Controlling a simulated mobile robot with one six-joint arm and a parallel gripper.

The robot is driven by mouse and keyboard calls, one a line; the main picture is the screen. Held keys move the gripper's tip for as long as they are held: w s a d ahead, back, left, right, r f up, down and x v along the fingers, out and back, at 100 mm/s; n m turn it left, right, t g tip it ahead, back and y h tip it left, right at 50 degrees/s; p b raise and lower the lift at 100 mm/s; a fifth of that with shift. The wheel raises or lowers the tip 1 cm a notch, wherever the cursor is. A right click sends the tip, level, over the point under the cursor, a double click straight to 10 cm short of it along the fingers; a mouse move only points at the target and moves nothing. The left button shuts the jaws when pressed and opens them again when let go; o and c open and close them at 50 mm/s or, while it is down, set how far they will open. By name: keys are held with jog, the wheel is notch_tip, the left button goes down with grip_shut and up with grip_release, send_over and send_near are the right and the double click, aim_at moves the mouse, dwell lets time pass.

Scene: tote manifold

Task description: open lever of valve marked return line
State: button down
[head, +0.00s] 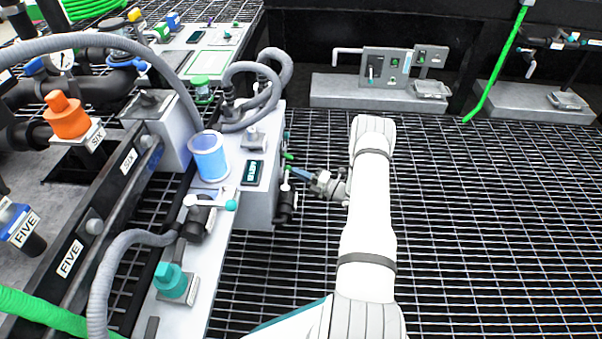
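My gripper (302,173) reaches left toward the side of a grey box (258,206), its blue fingertips close to small valve parts there. A green-tipped lever (288,156) shows just above the fingers. A dark valve body (286,205) with a small pale lever hangs below them. I cannot tell whether the fingers touch any of these, or whether they are open. Another dark valve (197,220) with a pale lever and teal tip (231,205) sits on the bench to the left. No label reading "return line" is legible, so I cannot tell which valve carries it.
A blue-and-white cylinder (210,157), a small display (253,172) and grey hoses (262,104) crowd the bench. An orange knob (67,115) and teal knob (171,280) stand further left. Open metal grating (480,220) lies right of my arm. Control boxes (386,67) stand behind.

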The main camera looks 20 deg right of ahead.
jog(key=shift+w+a+r, duration=0.25)
jog(key=shift+w+r, duration=0.2)
jog(key=shift+w, duration=0.1)
jog(key=d+f, duration=0.3)
jog(key=d, duration=1)
jog(key=shift+w+d, duration=0.2)
